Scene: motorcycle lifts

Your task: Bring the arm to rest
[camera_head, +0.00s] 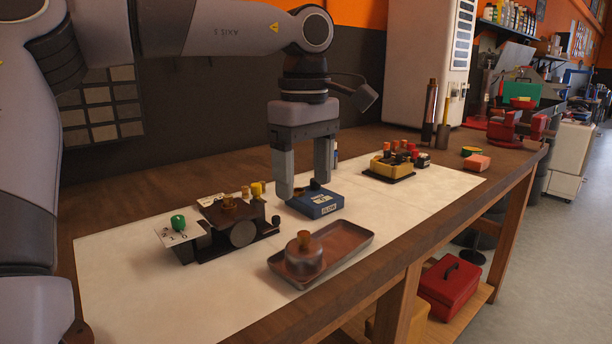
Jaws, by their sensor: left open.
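My left gripper (303,178) comes down from the upper left over the workbench (200,161). Its two fingers point down and are apart, with nothing seen between them. The fingertips are just above or beside a small blue box (318,204) with a white label; I cannot tell if they touch it. My left arm spans the top left of the view. My right gripper is not in view.
A white mat (125,290) covers much of the bench. It bears a dark fixture (242,233) with a green knob, a shallow tray (345,246) with a round copper-topped piece (304,255), and a yellow block (388,168). A red toolbox (449,285) stands on the lower shelf.

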